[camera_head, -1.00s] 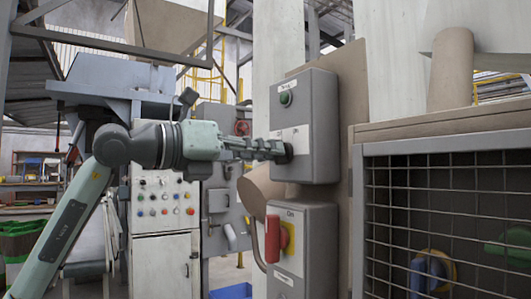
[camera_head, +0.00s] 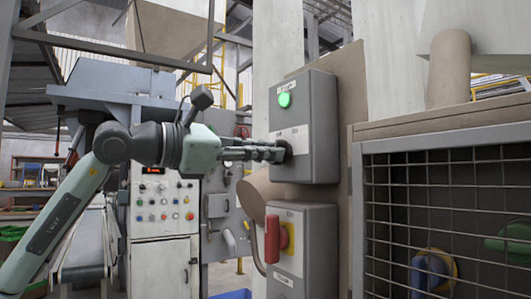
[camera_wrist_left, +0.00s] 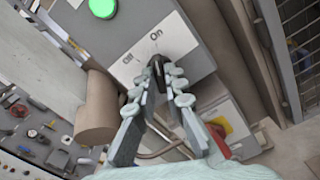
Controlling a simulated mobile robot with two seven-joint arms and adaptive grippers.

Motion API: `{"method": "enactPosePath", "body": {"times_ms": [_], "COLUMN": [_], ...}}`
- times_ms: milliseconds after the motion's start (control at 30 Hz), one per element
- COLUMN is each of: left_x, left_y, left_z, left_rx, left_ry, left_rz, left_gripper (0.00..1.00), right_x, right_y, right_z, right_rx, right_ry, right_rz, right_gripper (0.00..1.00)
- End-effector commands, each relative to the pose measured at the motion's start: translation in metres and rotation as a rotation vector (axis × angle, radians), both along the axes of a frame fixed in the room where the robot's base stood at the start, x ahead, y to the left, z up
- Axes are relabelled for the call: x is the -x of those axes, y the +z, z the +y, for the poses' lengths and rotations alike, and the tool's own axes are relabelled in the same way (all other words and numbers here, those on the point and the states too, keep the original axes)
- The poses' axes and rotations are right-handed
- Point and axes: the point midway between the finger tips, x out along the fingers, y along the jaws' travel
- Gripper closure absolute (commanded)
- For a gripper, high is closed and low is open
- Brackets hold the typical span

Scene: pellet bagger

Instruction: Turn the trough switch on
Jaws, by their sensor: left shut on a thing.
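The trough switch is a black knob (camera_wrist_left: 157,66) on the white plate of the upper grey box (camera_head: 318,110). In the left wrist view its plate reads "Off" on the left and "On" at the top, and the knob appears to point toward "On". The green lamp (camera_head: 284,99) above it is lit brightly, and it also glows in the wrist view (camera_wrist_left: 103,7). My left gripper (camera_head: 279,153) is shut on the knob, its fingers on both sides of it. The fingers partly hide the knob in the head view. My right gripper is not in view.
A lower grey box with a red handle (camera_head: 273,238) on a yellow plate hangs just below. A mesh-fronted cage (camera_head: 445,215) stands to the right. A white control cabinet (camera_head: 165,210) with several buttons stands behind my left arm. A brown pipe (camera_head: 258,190) passes under the gripper.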

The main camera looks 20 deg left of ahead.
Motion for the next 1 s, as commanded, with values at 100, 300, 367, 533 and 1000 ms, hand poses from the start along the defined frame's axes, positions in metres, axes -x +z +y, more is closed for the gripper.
{"method": "enactPosePath", "body": {"times_ms": [100,300,367,533,1000], "left_x": [-0.0001,0.0000,0.0000,0.0000,0.0000], "left_y": [-0.0009,-0.0009,-0.0009,-0.0008,-0.0005], "left_z": [-0.0001,-0.0003,-0.0003,-0.0003,-0.0002], "left_rx": [-0.032,-0.058,-0.061,-0.064,-0.061], "left_ry": [0.000,0.000,0.000,0.000,0.000], "left_rz": [-0.022,-0.043,-0.045,-0.047,-0.047], "left_gripper": [1.00,1.00,1.00,1.00,0.68], "right_x": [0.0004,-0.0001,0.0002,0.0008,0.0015], "right_y": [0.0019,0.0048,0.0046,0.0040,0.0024], "right_z": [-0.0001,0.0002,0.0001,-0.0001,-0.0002], "right_rx": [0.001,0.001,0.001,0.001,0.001], "right_ry": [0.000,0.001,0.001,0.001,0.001], "right_rz": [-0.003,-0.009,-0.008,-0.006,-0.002], "right_gripper": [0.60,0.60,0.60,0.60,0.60]}}
